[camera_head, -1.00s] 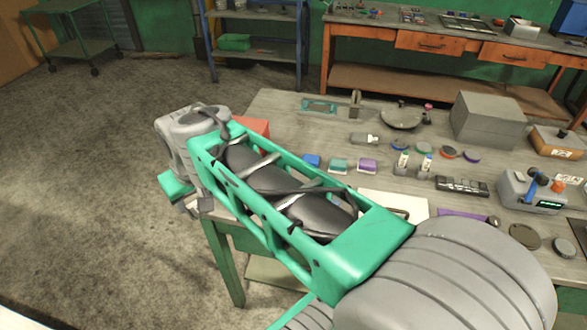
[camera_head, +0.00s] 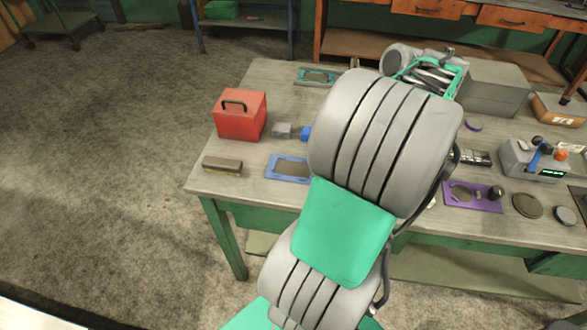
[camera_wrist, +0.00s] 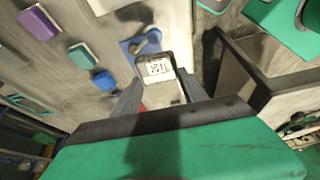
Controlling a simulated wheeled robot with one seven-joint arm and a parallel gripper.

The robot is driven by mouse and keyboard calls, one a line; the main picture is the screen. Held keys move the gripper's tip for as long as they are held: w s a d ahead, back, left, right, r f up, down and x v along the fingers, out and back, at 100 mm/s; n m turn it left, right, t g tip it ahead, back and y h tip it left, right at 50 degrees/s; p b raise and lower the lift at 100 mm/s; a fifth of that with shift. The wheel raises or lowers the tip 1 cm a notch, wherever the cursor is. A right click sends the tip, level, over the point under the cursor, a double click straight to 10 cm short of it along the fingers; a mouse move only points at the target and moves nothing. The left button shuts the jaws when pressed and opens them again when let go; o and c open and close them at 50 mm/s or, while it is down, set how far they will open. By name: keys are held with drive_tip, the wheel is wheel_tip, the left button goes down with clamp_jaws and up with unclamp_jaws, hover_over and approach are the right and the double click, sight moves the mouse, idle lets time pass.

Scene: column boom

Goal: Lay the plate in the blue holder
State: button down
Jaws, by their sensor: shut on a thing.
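In the wrist view my gripper (camera_wrist: 158,80) is shut on a pale plate (camera_wrist: 157,69) with dark printed marks, held between the fingertips. In the head view my arm hides the gripper and the plate. The blue holder (camera_head: 289,168), a flat blue frame with a dark inner area, lies near the table's front left, partly covered by my arm at its right. A blue piece with a grey round part (camera_wrist: 145,44) shows just beyond the plate in the wrist view. I cannot tell whether it is the same holder.
A red toolbox (camera_head: 241,115) stands left on the table, with a dark bar (camera_head: 222,165) in front and a grey block (camera_head: 282,130) beside it. A large grey box (camera_head: 495,88), a purple tray (camera_head: 472,196) and a control box (camera_head: 537,160) stand right.

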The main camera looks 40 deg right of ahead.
drive_tip(key=shift+s+d+f+n, duration=0.15)
drive_tip(key=shift+s+d, duration=0.15)
drive_tip(key=shift+s, duration=0.25)
drive_tip(key=shift+s+d+r+n, duration=0.15)
drive_tip(key=shift+s+d, duration=0.15)
drive_tip(key=shift+s, duration=0.2)
drive_tip(key=w+a+f, duration=0.1)
drive_tip(key=w, duration=0.1)
drive_tip(key=w+f, duration=0.1)
drive_tip(key=w, duration=0.2)
drive_tip(key=w+a+f, duration=0.1)
drive_tip(key=w, duration=0.1)
drive_tip(key=shift+w+a+f+p, duration=0.3)
drive_tip(key=shift+w+a+p, duration=0.05)
hover_over(295, 169)
drive_tip(key=s+d, duration=0.1)
drive_tip(key=f, duration=0.6)
drive_tip(key=shift+s+p, duration=0.2)
drive_tip(key=shift+p, duration=0.1)
drive_tip(key=f, duration=0.1)
drive_tip(key=f+p, duration=0.1)
drive_tip(key=shift+w+f, duration=0.2)
drive_tip(key=shift+f, duration=0.5)
drive_tip(key=shift+f, duration=0.1)
drive_tip(key=c, duration=1.1)
unclamp_jaws()
drive_tip(key=shift+f, duration=0.2)
drive_tip(key=o, duration=0.5)
drive_tip(key=shift+s+r, duration=0.1)
